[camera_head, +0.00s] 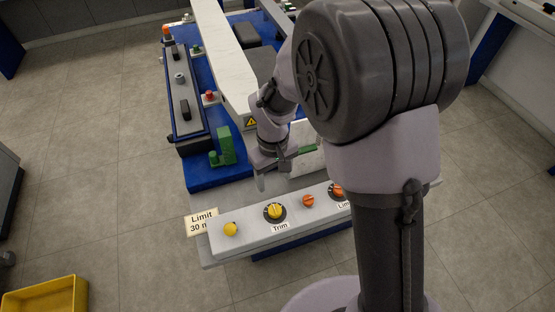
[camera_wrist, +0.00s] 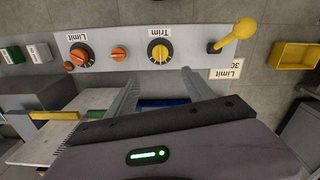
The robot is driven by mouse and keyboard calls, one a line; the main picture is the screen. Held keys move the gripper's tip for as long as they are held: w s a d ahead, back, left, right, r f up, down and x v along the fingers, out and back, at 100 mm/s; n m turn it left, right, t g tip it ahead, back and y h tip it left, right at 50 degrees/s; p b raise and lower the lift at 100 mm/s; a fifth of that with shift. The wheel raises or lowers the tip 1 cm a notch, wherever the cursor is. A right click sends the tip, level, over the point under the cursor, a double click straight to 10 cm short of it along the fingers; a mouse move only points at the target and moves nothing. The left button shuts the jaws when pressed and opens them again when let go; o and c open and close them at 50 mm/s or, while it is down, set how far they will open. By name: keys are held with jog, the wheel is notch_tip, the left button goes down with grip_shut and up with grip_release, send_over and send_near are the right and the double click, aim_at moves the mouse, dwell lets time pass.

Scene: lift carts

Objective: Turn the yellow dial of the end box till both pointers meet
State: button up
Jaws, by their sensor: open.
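The end box (camera_head: 255,242) is a long pale box with a sloped face along the front of the blue cart. Its yellow dial (camera_head: 274,211) sits on a dark round plate above the label "Trim"; the same dial (camera_wrist: 159,52) shows upside down in the wrist view. Its pointers are too small to read for certain. My gripper (camera_wrist: 160,73) is open and empty, its two fingers spread below the dial in the wrist view, apart from it. In the head view my gripper (camera_head: 262,182) hangs just behind the box, partly hidden by my arm.
A yellow knob lever (camera_head: 231,229) stands left of the dial, beside a "Limit 30" sign (camera_head: 201,222). A small orange knob (camera_head: 308,200) and the orange "Limit" dial (camera_wrist: 82,57) sit on its other side. A yellow bin (camera_head: 45,297) is on the floor. A white beam (camera_head: 225,60) rises behind.

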aim_at(275, 210)
jog(key=f+b, duration=0.2)
jog(key=f, duration=0.3)
jog(key=f+b, duration=0.2)
jog(key=f, duration=0.4)
jog(key=s+f+b, duration=0.1)
jog(key=f+b, duration=0.1)
jog(key=f, duration=0.3)
jog(key=shift+d+f, duration=0.1)
jog(key=shift+f, duration=0.2)
grip_shut()
